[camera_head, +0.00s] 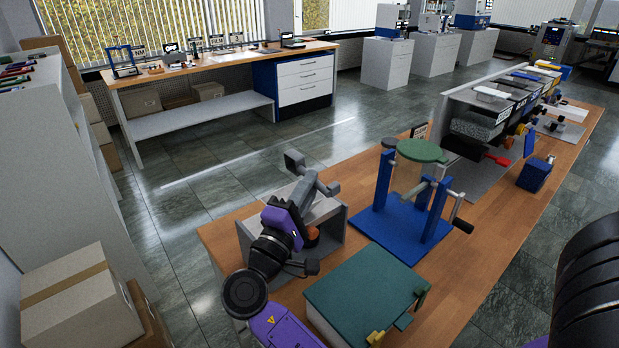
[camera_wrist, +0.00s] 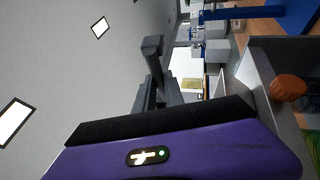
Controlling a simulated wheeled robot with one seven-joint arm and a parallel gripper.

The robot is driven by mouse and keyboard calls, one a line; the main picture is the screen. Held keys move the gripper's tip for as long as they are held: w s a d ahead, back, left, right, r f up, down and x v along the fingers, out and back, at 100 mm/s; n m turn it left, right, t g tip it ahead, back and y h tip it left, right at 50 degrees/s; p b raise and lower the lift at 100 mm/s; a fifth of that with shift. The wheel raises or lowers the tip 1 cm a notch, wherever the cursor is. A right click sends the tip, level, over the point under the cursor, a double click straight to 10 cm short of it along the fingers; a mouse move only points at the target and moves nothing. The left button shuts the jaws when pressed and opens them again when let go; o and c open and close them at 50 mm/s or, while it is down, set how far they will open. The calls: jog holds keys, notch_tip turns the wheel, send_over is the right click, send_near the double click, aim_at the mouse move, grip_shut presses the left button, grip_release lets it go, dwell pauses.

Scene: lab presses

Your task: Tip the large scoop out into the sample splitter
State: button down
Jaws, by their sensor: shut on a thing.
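My gripper (camera_head: 311,177) is purple with grey fingers and reaches up and away over the near end of the wooden bench. In the wrist view, grey parts (camera_wrist: 160,78) stand beyond its purple body. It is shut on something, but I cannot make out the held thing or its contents. I cannot clearly pick out the large scoop. A grey open-fronted box (camera_head: 335,232) stands below and behind the gripper, apart from the fingers. An orange knob (camera_wrist: 287,88) shows beside it. I cannot tell for certain whether this box is the sample splitter.
A blue stand (camera_head: 383,226) with a green-lidded clear drum and crank is right of the gripper. A green-topped box (camera_head: 365,285) is nearer. Further along the wooden bench (camera_head: 483,232) are a red-handled item (camera_head: 497,158) and a dark blue block (camera_head: 535,176). The bench's right side has free room.

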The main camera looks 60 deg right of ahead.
jog(key=shift+r+m+t+y+p, duration=0.3)
jog(key=shift+m+t+y+p, duration=0.6)
jog(key=shift+y, duration=2)
jog(key=shift+r+m+t+y+p, duration=0.4)
jog(key=shift+m+y+p, duration=0.8)
jog(key=shift+y, duration=1.7)
jog(key=shift+r+m+t+y+p, duration=0.25)
jog(key=shift+m+t+y+p, duration=0.45)
jog(key=shift+y+p, duration=1.5)
jog(key=shift+y+b, duration=0.7)
jog(key=shift+b, duration=0.05)
